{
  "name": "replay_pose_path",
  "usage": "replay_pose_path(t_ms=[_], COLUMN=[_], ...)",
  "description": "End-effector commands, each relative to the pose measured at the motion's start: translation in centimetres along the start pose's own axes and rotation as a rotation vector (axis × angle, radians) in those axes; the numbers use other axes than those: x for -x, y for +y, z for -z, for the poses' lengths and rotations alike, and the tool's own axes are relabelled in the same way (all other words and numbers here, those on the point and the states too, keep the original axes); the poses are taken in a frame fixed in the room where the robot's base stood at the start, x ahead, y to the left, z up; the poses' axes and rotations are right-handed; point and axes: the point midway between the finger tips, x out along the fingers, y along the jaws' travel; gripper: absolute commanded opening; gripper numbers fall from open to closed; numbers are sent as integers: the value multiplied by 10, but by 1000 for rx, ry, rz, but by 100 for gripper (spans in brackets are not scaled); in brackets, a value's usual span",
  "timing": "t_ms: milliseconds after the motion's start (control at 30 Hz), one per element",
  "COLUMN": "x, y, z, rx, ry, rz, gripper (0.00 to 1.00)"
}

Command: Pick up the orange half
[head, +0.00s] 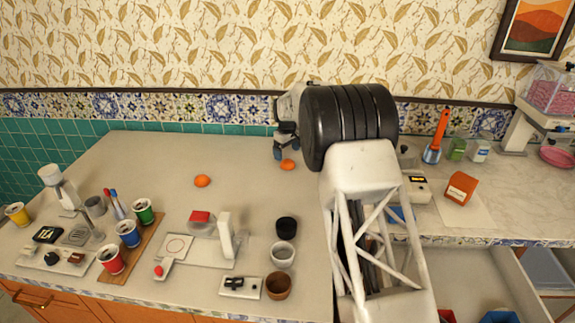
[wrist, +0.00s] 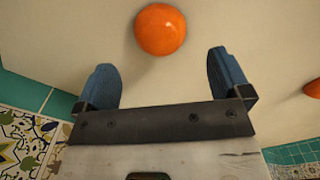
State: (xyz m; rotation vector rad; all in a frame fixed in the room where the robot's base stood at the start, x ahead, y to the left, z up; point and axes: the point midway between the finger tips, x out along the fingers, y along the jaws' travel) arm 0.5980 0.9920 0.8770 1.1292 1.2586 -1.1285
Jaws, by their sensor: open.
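An orange half (head: 288,165) lies on the counter near the back wall, just in front of my gripper (head: 286,151) in the head view. In the wrist view this orange half (wrist: 160,29) shows its rounded orange side, centred just beyond the two blue fingertips (wrist: 161,65). My gripper is open and empty, and the fingers appear apart from the fruit. A second, similar orange piece (head: 202,181) lies further left on the counter. It also shows at the right edge of the wrist view (wrist: 313,88), partly cut off.
The tiled wall (head: 170,128) is close behind my gripper. Bare counter (head: 150,160) surrounds the orange pieces. A black cup (head: 287,227) and a white cup (head: 282,254) stand nearer the front.

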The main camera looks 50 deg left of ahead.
Motion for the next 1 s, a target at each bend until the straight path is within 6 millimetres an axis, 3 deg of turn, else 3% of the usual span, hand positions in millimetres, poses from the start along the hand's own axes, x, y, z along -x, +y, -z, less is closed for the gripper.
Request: replay_pose_path(t_ms=[500,1000], x=[-45,-51], y=[-2,-2], z=[2,2], rx=[0,0], ry=[-2,0], rz=[1,0], gripper=[96,96])
